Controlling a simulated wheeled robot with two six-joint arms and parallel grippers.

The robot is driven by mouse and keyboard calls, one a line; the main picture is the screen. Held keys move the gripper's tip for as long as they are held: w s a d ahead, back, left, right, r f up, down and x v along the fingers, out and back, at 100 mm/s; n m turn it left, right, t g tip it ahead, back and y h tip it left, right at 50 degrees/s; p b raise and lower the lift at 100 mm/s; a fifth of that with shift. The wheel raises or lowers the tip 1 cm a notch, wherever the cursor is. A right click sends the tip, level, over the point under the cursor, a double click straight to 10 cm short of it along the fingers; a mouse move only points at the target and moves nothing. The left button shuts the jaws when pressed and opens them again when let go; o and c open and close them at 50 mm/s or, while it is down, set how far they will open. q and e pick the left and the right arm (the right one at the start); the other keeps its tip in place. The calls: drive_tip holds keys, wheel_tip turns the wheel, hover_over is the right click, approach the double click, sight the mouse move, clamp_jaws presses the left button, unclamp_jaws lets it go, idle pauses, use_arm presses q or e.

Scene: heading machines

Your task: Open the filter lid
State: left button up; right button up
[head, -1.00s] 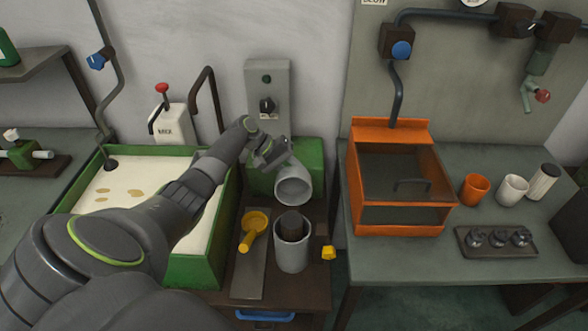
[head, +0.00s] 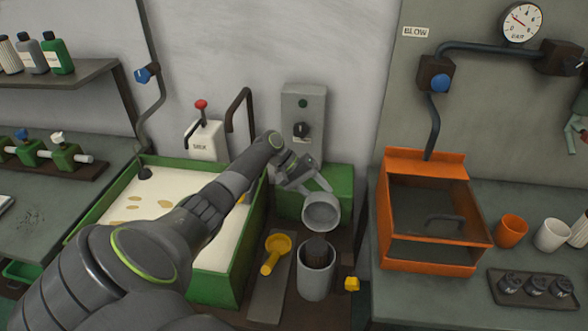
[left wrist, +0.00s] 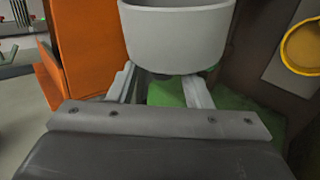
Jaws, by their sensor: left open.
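The filter housing (head: 316,275) is a grey upright cylinder, open at the top, with a dark filter (head: 317,249) standing in it. The grey cup-shaped filter lid (head: 322,212) is tilted back behind and above the housing, in front of a green block, with its hollow side showing. My left gripper (head: 307,178) is open just behind the lid, its fingers spread. In the left wrist view the lid (left wrist: 178,38) sits across the finger ends; I cannot tell whether the fingers touch it. My right gripper is not in view.
A green tank (head: 245,250) of milky liquid stands left of the housing, under my left arm. A yellow scoop (head: 275,252) lies beside the housing. A small yellow knob (head: 351,284) is at its right. An orange box (head: 430,260) with a clear front stands further right.

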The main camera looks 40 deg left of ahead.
use_arm(q)
drive_tip(key=b+v, duration=0.3)
drive_tip(key=v, duration=1.1)
drive_tip(key=shift+a, duration=0.2)
drive_tip(key=shift+s+r, duration=0.1)
drive_tip(key=shift+s, duration=0.05)
